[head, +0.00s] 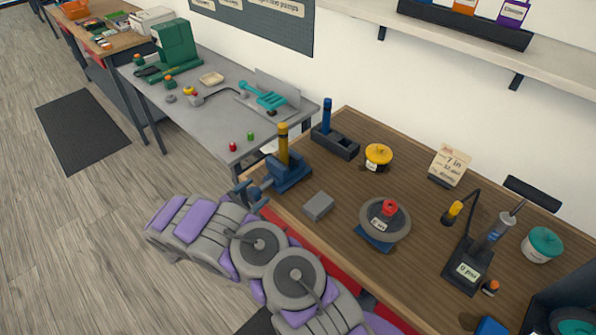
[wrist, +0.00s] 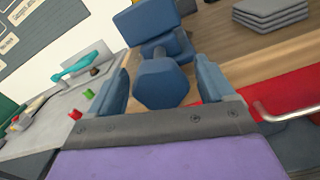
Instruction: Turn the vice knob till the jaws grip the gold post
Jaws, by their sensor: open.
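The blue vice (head: 288,175) stands at the near left corner of the wooden bench, with the gold post (head: 283,145) upright at it. From this angle I cannot tell whether the jaws touch the post. The blue faceted vice knob (wrist: 161,84) faces the wrist camera. My gripper (head: 250,190) is at the knob side of the vice, off the bench edge. In the wrist view my gripper (wrist: 165,78) is open, with one finger on each side of the knob and gaps visible.
A dark block (head: 336,144) with a blue post stands behind the vice. Grey stacked plates (head: 318,206) lie to its right. A red drawer front with a metal handle (wrist: 285,113) is below the bench edge. A grey table (head: 215,105) stands at left.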

